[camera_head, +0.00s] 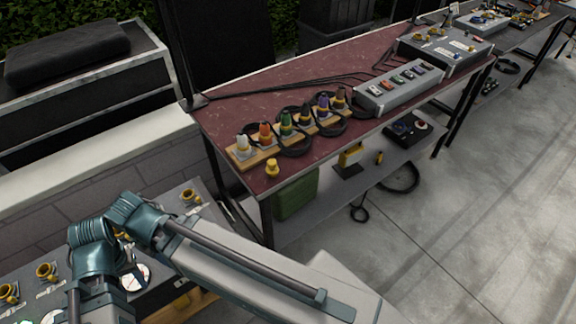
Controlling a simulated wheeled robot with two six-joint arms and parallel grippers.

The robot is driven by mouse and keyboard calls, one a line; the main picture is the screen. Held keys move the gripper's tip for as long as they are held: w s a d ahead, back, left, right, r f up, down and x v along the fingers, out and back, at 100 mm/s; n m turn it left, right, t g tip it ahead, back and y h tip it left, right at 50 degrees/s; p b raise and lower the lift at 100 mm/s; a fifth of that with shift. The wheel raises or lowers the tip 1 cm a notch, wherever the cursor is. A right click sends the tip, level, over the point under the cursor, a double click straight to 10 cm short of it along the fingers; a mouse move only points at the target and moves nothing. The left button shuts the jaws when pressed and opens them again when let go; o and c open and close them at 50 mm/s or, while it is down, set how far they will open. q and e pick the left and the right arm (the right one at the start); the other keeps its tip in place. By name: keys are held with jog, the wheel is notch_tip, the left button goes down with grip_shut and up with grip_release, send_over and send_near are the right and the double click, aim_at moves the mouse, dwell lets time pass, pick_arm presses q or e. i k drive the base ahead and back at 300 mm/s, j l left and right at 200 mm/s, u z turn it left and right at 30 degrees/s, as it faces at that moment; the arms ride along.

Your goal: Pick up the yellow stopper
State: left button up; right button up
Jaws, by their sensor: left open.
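The yellow stopper (272,168) is a small rounded knob standing upright near the front left corner of the dark red table top (232,113). It sits just in front of a wooden strip (240,158) and apart from my arm. My left arm (235,262), teal and grey, crosses the lower left, below the stopper and in front of the table. Its gripper is open, but its fingertips cannot be made out clearly. Nothing touches the stopper. My right gripper does not show.
The strip bears several coloured connectors with black cable loops (293,143). A grey socket box (400,90) stands farther right. A lower shelf holds a green can (296,196) and a yellow lamp (351,155). The concrete floor (440,220) at right is mostly clear.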

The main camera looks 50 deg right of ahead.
aim_at(272, 169)
jog(key=z, duration=1.45)
